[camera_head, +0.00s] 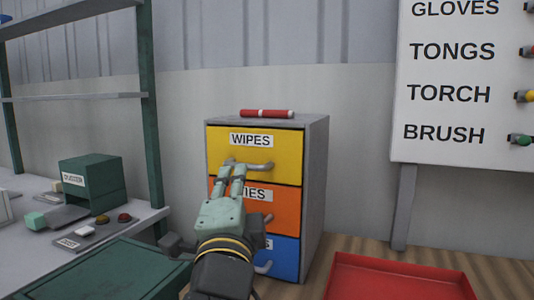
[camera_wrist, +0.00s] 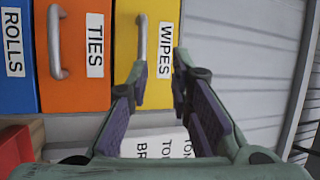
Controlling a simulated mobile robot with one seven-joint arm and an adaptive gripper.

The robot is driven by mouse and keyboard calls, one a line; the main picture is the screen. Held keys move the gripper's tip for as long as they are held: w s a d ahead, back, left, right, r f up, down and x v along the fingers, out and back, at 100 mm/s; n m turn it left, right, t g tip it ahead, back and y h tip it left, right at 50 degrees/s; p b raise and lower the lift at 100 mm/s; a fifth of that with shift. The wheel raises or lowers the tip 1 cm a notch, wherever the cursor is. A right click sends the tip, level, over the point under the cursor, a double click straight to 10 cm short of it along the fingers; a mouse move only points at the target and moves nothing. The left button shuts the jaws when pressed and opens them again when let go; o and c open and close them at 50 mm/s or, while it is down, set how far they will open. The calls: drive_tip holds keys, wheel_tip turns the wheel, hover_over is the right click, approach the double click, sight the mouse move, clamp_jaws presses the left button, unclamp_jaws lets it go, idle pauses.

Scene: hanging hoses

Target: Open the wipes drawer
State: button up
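The wipes drawer (camera_head: 285,150) is the yellow top drawer of a grey cabinet, labelled WIPES, and looks closed. Its grey bar handle (camera_head: 262,166) runs sideways below the label. My gripper (camera_head: 233,168) reaches up to the drawer front at the handle's left part, covering some of it. In the wrist view the picture is turned: the yellow drawer (camera_wrist: 127,22) and its handle (camera_wrist: 141,38) lie ahead, with the handle near the left fingertip. My gripper (camera_wrist: 159,68) is open there with nothing between its fingers. Whether a finger touches the handle cannot be told.
Below are the orange TIES drawer (camera_head: 287,207) and a blue drawer (camera_head: 287,257), labelled ROLLS in the wrist view (camera_wrist: 12,85). A red marker-like cylinder (camera_head: 267,113) lies on the cabinet. A red tray (camera_head: 400,280) is at lower right, a workbench (camera_head: 140,218) at left.

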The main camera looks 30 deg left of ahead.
sight(270, 155)
drive_tip(key=shift+m+g, duration=0.3)
drive_tip(key=shift+m, duration=0.2)
drive_tip(key=p+x, duration=0.2)
drive_tip(key=x, duration=0.1)
drive_tip(key=f+p+x, duration=0.1)
drive_tip(key=p+x, duration=0.1)
drive_tip(key=x, duration=0.2)
drive_tip(key=f+p+x, duration=0.1)
drive_tip(key=p+x, duration=0.1)
drive_tip(key=x, duration=0.2)
drive_tip(key=shift+w+d, duration=0.1)
drive_tip(key=shift+w, duration=0.4)
clamp_jaws()
drive_tip(key=shift+h, duration=0.3)
